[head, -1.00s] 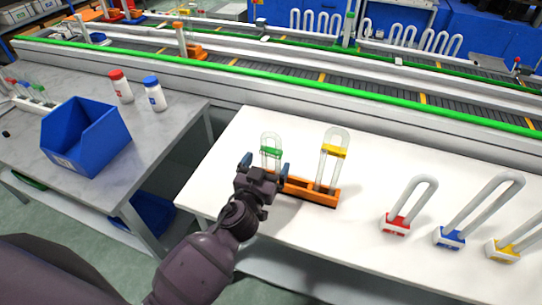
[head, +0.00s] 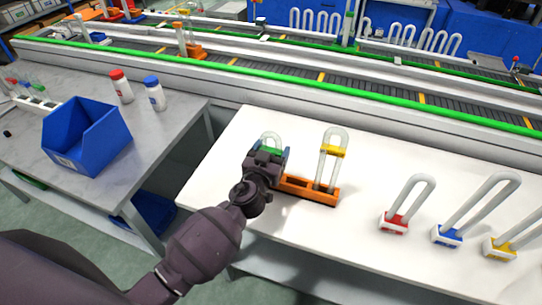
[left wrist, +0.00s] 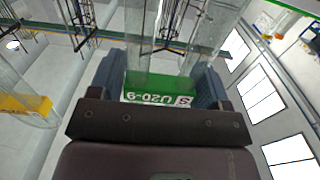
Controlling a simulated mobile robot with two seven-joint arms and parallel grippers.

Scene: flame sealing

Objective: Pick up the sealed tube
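A clear U-shaped tube with a green label block (head: 271,150) stands in an orange rack (head: 297,190) on the white table. My left gripper (head: 268,155) is low over the rack's left end, with one finger on each side of the green block. In the left wrist view the green block (left wrist: 160,88) fills the space between the blue-grey fingers, which look open around it; contact is unclear. A second clear U-tube with a yellow block (head: 332,151) stands upright at the rack's right end. My right gripper is out of view.
A conveyor (head: 300,83) runs behind. A blue bin (head: 85,138) and two bottles are on the left table. White table (head: 330,240) is clear in front.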

